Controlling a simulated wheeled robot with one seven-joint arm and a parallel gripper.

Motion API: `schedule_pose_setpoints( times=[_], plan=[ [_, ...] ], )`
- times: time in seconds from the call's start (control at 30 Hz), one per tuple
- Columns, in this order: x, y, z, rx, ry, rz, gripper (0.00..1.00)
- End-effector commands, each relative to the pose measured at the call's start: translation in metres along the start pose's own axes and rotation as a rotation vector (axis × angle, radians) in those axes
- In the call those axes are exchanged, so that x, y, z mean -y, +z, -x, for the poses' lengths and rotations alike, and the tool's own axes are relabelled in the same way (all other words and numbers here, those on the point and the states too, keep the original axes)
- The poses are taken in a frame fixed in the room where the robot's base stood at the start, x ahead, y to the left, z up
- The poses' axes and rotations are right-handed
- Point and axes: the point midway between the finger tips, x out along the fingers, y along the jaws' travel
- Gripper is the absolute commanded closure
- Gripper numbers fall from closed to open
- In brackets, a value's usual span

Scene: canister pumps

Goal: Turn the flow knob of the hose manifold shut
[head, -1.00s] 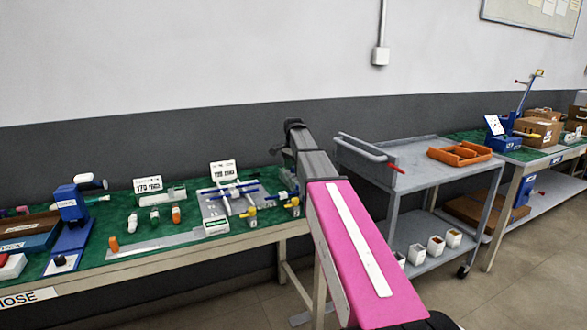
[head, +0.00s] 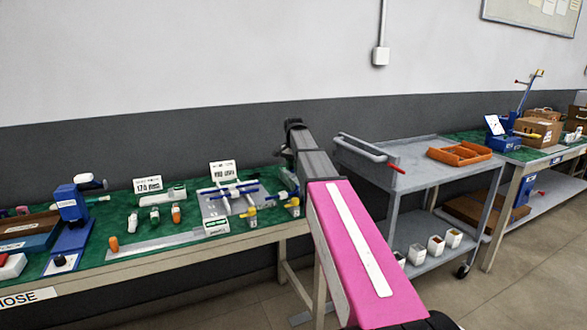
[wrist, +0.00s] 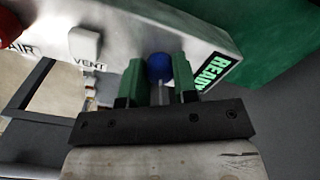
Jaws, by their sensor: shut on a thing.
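In the wrist view a brushed-metal body (wrist: 205,30), apparently the hose manifold, carries a round blue knob (wrist: 159,66). A white knob (wrist: 85,43) marked VENT and a red knob (wrist: 14,35) beside the word AIR stand to its left. A READY label (wrist: 212,70) is on its right edge. My gripper (wrist: 160,83) is shut on the blue knob, with one green finger on each side of it. A grey stem shows between the fingers. The knob's far side and any mark on it are hidden. In the head view my arm hides the gripper.
In the head view the green-topped bench (head: 150,250) holds a metal plate with crossed pipes (head: 235,197), small bottles (head: 155,215) and a blue stand (head: 70,215). A grey cart (head: 420,168) with an orange tray (head: 460,153) stands to the right of my arm.

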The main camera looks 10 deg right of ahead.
Motion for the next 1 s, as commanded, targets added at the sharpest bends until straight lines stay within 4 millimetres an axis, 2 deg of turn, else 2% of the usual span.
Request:
schedule_pose_setpoints(
  times=[1.0],
  plan=[
    [0.0008, -0.0002, 0.0005, 0.017, -0.001, 0.938, 0.96]
  ],
)
